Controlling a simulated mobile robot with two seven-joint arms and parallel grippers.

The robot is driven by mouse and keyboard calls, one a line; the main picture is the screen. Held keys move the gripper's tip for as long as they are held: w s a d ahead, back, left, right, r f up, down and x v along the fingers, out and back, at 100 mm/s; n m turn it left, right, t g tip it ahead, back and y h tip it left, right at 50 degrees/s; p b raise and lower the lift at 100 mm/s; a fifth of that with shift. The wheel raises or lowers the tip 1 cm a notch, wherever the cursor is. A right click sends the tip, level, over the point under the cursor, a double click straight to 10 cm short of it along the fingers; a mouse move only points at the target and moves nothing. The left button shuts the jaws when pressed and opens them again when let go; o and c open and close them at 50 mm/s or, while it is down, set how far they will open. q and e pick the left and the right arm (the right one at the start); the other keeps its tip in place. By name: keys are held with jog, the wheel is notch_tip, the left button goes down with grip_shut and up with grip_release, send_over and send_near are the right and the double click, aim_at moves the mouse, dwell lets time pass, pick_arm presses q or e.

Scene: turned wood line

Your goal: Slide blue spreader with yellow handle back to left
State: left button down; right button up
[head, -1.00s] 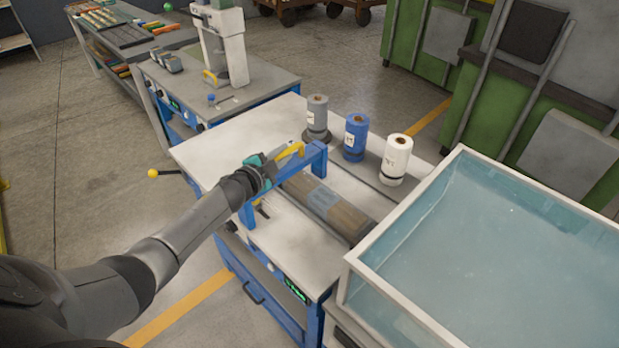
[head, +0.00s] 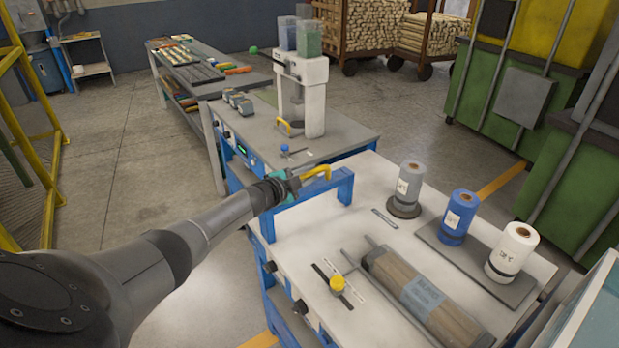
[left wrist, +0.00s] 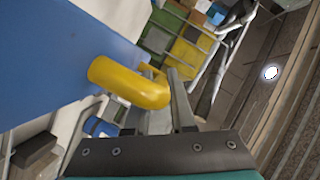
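The blue spreader (head: 299,195) is a bridge-shaped frame standing across the left end of the white-topped bench (head: 412,231). Its yellow handle (head: 317,172) sticks up from its top bar. My left gripper (head: 292,183) is at the handle. In the left wrist view, the yellow handle (left wrist: 130,85) runs out from the blue face of the spreader (left wrist: 70,45). The two fingers (left wrist: 158,105) stand either side of its bend, and the handle partly hides one finger. My right gripper is not in view.
A labelled grey-brown bundle (head: 425,296) lies on the bench right of the spreader. Grey (head: 409,184), blue (head: 458,215) and white (head: 510,252) rolls stand at the back. Another bench (head: 345,137) adjoins at the left.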

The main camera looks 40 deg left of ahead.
pick_arm(q)
jog(key=shift+a+r, duration=0.15)
jog(key=shift+a, duration=0.05)
jog(key=c, duration=0.8)
grip_release()
jog(key=shift+w+a, duration=0.1)
jog(key=shift+w, duration=0.05)
jog(key=shift+o, duration=0.2)
jog(key=shift+s+p, duration=0.45)
jog(key=shift+s, duration=0.3)
jog(key=p+v, duration=0.3)
jog(key=v, duration=1)
jog(key=shift+s+r, duration=0.15)
jog(key=shift+s, duration=0.25)
